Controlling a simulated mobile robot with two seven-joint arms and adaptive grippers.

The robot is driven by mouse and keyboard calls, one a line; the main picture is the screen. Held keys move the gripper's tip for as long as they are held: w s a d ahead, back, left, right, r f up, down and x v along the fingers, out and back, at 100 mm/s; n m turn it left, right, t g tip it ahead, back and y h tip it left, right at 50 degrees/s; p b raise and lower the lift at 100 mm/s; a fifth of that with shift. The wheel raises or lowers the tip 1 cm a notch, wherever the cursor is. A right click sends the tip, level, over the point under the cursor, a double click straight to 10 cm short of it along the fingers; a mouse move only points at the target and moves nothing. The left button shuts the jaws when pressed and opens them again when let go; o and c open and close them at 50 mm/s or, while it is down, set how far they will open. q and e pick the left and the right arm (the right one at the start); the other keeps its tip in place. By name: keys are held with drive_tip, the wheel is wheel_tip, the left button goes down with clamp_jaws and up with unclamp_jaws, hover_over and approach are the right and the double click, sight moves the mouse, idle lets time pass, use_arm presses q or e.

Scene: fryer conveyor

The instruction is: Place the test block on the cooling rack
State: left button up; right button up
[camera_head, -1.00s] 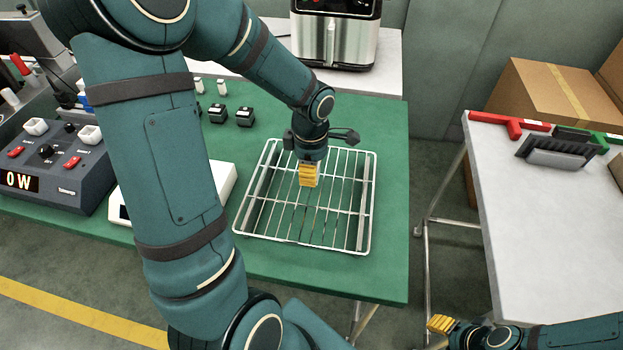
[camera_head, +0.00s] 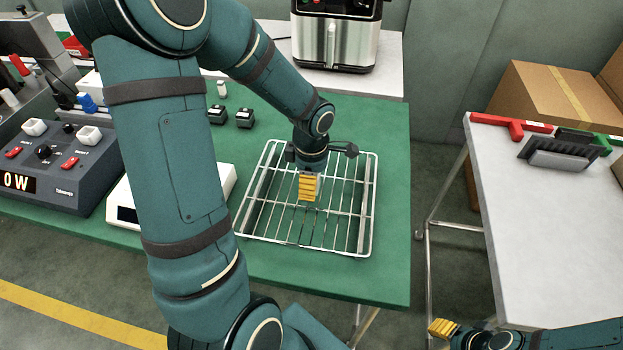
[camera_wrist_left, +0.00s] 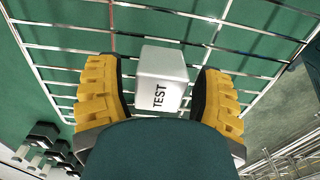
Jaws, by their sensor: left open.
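The white test block (camera_wrist_left: 162,78), marked TEST, shows in the left wrist view between the two yellow fingers of my left gripper (camera_wrist_left: 158,92). A narrow gap shows on each side of it, so the fingers are open around it. The wire cooling rack (camera_wrist_left: 240,68) lies behind the block; I cannot tell for certain whether they touch. In the head view my left gripper (camera_head: 309,187) points down over the middle of the cooling rack (camera_head: 372,205), and the block is mostly hidden there. My right gripper (camera_head: 441,327) is at the lower right; its opening is unclear.
The rack lies on a green table (camera_head: 392,150). A white scale (camera_head: 122,207) and a control box (camera_head: 55,165) stand left. Small black weights (camera_head: 244,117) lie behind. An air fryer (camera_head: 335,35) stands at the back. A white table (camera_head: 560,230) is on the right.

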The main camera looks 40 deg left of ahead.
use_arm(q)
drive_tip(key=shift+r, duration=0.1)
drive_tip(key=shift+r, duration=0.15)
wheel_tip(320, 180, up, 12)
drive_tip(key=p, duration=0.3)
idle(0.4)
